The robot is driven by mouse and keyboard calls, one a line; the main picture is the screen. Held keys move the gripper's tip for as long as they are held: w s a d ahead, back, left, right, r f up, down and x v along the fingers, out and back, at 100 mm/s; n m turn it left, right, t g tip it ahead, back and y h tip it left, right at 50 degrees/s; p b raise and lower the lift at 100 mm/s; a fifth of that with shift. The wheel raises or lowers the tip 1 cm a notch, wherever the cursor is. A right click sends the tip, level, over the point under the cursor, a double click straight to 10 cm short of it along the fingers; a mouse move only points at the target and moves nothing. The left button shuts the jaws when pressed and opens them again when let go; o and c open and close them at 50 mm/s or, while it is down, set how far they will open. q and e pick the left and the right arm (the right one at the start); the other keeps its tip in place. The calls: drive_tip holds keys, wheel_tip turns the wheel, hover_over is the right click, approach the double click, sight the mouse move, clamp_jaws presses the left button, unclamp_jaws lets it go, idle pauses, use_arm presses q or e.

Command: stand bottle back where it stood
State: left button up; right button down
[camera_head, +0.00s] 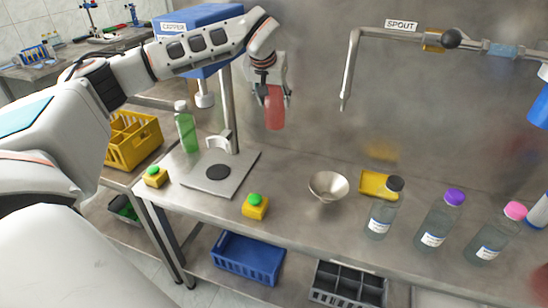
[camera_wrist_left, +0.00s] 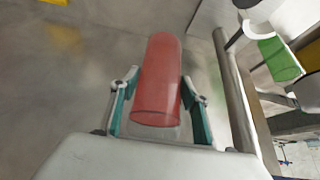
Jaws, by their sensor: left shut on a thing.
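My left gripper (camera_head: 268,92) is shut on a red bottle (camera_head: 274,108) and holds it in the air in front of the grey back wall, to the right of the capper post. The bottle hangs roughly upright below the gripper, and its upper part is hidden there. In the left wrist view the red bottle (camera_wrist_left: 158,80) is between the two fingers (camera_wrist_left: 160,105). A green bottle (camera_head: 187,132) with a white cap stands on the bench left of the capper. My right gripper is not in view.
The capper base (camera_head: 228,182) has a black disc. Yellow boxes with green buttons (camera_head: 154,178) (camera_head: 255,208), a metal bowl (camera_head: 328,186), a yellow tray (camera_head: 373,184) and several clear capped bottles (camera_head: 438,225) stand on the bench. The spout (camera_head: 348,75) hangs at right. Bare bench lies behind the bowl.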

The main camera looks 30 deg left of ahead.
use_arm(q)
wheel_tip(320, 180, down, 18)
drive_tip(key=shift+b, duration=0.35)
idle(0.4)
drive_tip(key=o, duration=1.8)
drive_tip(key=shift+f, duration=0.15)
drive_tip(key=shift+c, duration=0.2)
drive_tip(key=v, duration=1.2)
drive_tip(key=shift+p, duration=0.3)
drive_tip(key=shift+d, duration=0.15)
